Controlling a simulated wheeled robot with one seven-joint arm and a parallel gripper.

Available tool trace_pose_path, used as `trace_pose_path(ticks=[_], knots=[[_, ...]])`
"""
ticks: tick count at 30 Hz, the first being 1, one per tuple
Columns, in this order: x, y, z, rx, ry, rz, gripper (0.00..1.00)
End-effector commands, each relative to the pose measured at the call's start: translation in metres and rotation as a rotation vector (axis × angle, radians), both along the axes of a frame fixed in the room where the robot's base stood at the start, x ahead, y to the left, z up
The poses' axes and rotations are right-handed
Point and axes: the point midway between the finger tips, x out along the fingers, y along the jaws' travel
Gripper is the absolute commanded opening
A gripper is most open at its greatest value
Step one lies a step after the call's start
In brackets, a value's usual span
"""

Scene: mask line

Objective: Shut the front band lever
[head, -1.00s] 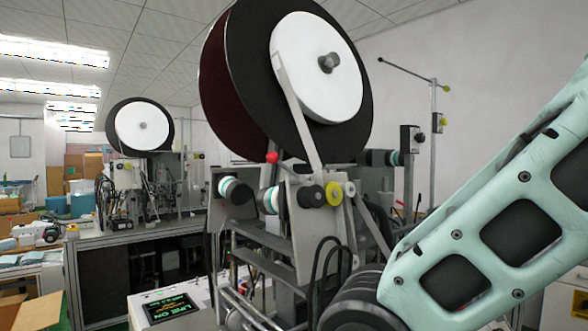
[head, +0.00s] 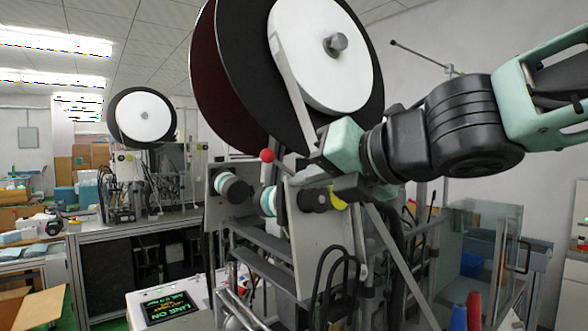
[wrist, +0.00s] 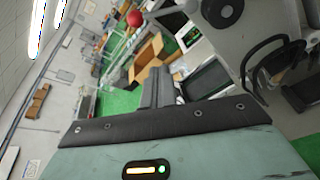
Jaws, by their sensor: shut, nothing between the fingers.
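The lever with a round red knob (head: 267,156) stands about upright on the front of the machine, below the large reel and above the rollers. The red knob also shows near the top of the wrist view (wrist: 134,18), beyond my fingers and a little left of them. My gripper (head: 322,163) is just right of the knob in the head view, in front of the reel's lower edge, and looks apart from it. In the wrist view its two dark fingers (wrist: 158,75) are together with nothing between them. The lever's lower end is partly hidden among the rollers.
The large reel (head: 322,52) hangs just above my gripper. Rollers (head: 235,188) and a grey plate lie below the knob. A lit screen (head: 172,304) is at lower left. A glass-sided cabinet (head: 482,240) stands at right.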

Motion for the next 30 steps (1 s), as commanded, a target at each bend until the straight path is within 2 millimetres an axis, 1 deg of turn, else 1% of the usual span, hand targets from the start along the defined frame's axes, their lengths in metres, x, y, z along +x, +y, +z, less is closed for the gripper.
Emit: trace_pose_path(ticks=[8, 11, 14, 17, 26, 27, 28, 30], knots=[[0.0, 0.0, -0.001, 0.001, 0.002, -0.001, 0.0], [0.004, 0.003, -0.003, 0.001, 0.003, -0.001, 0.0], [0.013, 0.01, -0.009, 0.002, 0.005, -0.002, 0.0], [0.026, 0.021, -0.015, 0.001, 0.004, -0.002, 0.0], [0.072, 0.059, -0.034, 0.002, 0.006, -0.001, 0.0], [0.078, 0.063, -0.033, 0.002, 0.004, -0.001, 0.0], [0.077, 0.058, -0.019, 0.002, 0.002, -0.003, 0.0], [0.079, 0.052, -0.011, 0.002, 0.003, -0.004, 0.0]])
